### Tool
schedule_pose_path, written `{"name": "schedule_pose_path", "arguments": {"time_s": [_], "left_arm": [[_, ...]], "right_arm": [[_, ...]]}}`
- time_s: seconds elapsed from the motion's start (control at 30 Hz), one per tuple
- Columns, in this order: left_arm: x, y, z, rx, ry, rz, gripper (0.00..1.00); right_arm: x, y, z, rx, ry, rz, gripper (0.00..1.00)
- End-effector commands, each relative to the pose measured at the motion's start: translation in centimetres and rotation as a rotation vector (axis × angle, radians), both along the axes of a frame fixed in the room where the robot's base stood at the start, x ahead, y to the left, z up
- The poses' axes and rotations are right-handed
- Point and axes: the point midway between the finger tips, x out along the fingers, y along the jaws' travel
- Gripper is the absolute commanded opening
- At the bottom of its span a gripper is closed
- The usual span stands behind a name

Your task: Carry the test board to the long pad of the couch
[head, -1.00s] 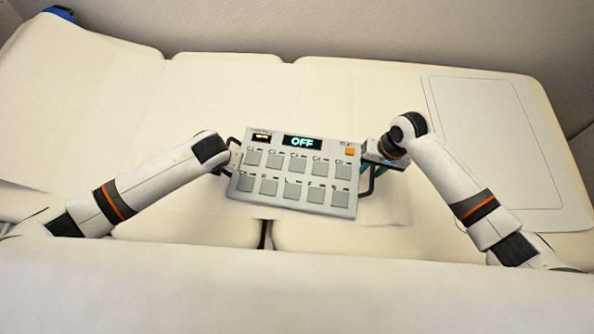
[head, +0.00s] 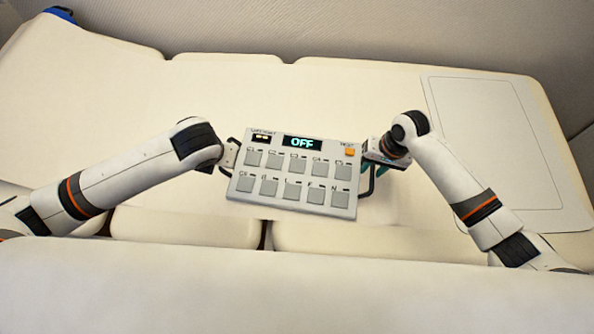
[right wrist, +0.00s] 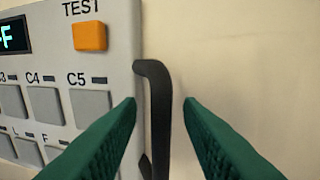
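The test board (head: 293,208) is a grey panel with several square buttons, an orange TEST button and a display reading OFF. It is over the cream couch surface (head: 250,90), in the middle of the head view; I cannot tell whether it touches. Black handles stand at both ends. My right gripper (right wrist: 159,103) has its green fingers apart, with the right handle (right wrist: 154,85) between them and a gap at the right finger. In the head view the right gripper (head: 374,151) is at the board's right end. My left gripper (head: 229,156) is at the left handle; its fingers are not clear.
A flat outlined panel (head: 495,145) lies on the right part of the couch. Cream front pads (head: 180,227) lie nearer me, with a gap between them. A blue object (head: 60,13) is at the far left corner.

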Motion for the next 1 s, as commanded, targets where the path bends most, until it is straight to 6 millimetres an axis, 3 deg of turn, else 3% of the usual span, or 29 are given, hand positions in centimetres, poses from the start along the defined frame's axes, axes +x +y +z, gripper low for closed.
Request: {"name": "schedule_pose_path", "arguments": {"time_s": [0.5,0.7,1.0], "left_arm": [[0.0,0.0,0.0,0.0,0.0,0.0,0.33],[0.0,0.0,0.0,0.0,0.0,0.0,0.33],[0.0,0.0,0.0,-0.001,0.0,0.0,0.33]], "right_arm": [[0.0,-1.9,9.7,0.0,-0.006,-0.001,0.33],[-0.2,-2.1,11.0,0.001,-0.002,0.001,0.33],[-0.2,-2.1,11.1,0.0,-0.002,0.0,0.33]]}}
